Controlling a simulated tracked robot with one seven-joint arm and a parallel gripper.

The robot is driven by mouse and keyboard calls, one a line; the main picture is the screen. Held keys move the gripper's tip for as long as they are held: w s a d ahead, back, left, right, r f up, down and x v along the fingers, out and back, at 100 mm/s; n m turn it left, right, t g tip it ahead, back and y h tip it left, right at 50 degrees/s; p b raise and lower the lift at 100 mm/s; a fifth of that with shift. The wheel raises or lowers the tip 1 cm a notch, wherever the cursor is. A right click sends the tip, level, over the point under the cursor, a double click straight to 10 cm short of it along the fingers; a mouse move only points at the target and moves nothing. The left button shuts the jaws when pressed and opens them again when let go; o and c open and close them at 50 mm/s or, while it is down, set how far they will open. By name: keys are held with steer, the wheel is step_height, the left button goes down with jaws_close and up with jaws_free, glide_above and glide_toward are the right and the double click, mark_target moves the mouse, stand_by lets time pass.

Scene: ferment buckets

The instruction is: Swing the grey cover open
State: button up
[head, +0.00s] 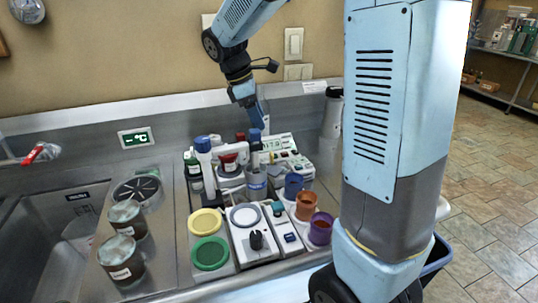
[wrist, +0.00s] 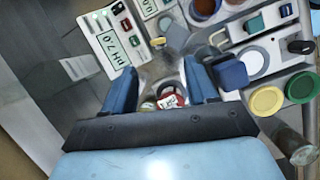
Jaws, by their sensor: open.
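No part stands out clearly as the grey cover. A grey can (head: 257,183) with a blue label stands in the middle of the bench group, behind a white device (head: 252,242) with a pale round plate (head: 245,216). My gripper (head: 258,116) hangs above the back of this group, pointing down, apart from the can. In the wrist view my gripper (wrist: 163,88) is open, its two blue fingers spread. A small red item with a white label (wrist: 169,101) shows below and between the fingers. No thing is seen held.
Yellow lid (head: 206,221) and green lid (head: 210,253) lie at front left. Orange cup (head: 306,206) and purple cup (head: 320,229) stand at right. A blue-capped bottle (head: 204,165) stands tall at left. A pH meter (wrist: 120,42) is close to my gripper. A sink (head: 48,245) is far left.

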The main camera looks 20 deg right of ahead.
mark_target(272, 153)
steer(key=shift+n+h, duration=0.3)
steer(key=shift+n, duration=0.3)
steer(key=x, duration=0.9)
steer(key=a+x, duration=0.1)
steer(key=x, duration=0.4)
steer(key=shift+w+f, duration=0.25)
steer(key=shift+w, duration=0.15)
jaws_close()
